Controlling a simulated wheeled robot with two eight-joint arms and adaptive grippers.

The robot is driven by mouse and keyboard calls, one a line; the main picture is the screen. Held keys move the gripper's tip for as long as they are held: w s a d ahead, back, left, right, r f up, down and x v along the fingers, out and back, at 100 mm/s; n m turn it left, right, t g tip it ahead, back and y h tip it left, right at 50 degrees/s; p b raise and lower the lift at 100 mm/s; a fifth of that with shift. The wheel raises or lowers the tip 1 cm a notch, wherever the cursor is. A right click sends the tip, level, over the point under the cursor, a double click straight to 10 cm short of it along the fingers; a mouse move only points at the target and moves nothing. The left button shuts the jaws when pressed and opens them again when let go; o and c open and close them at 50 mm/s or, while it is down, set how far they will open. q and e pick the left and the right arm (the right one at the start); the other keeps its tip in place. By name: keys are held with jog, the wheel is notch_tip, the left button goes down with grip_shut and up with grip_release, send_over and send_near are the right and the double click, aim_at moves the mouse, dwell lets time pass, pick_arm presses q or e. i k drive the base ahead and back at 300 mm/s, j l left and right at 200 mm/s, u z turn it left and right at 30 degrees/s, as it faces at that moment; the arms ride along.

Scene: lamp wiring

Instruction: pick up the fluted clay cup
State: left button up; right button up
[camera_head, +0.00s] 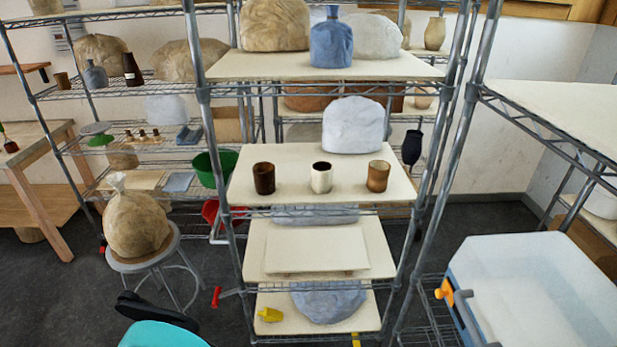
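Three small cups stand upright in a row on a cream shelf board (290,154) of the middle wire rack. The left one is a dark brown cup (264,179), the middle one is a white cup (321,178) with a dark inside, and the right one is a tan, clay-coloured cup (378,177). The tan cup looks most like the clay cup, but fluting is too small to make out on any of them. The cups stand apart from each other. Neither of my grippers can be made out in this view.
A white wrapped lump (353,125) sits behind the cups on the same board. Metal rack posts (204,120) flank the shelf, with another board above it. A dark bottle-like object (412,147) is at the right.

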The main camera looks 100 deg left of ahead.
aim_at(322, 178)
jog(key=k+j+u, duration=0.1)
jog(key=u, duration=2.25)
jog(key=l+u, duration=0.15)
jog(key=u, duration=0.7)
jog(key=k+l, duration=0.05)
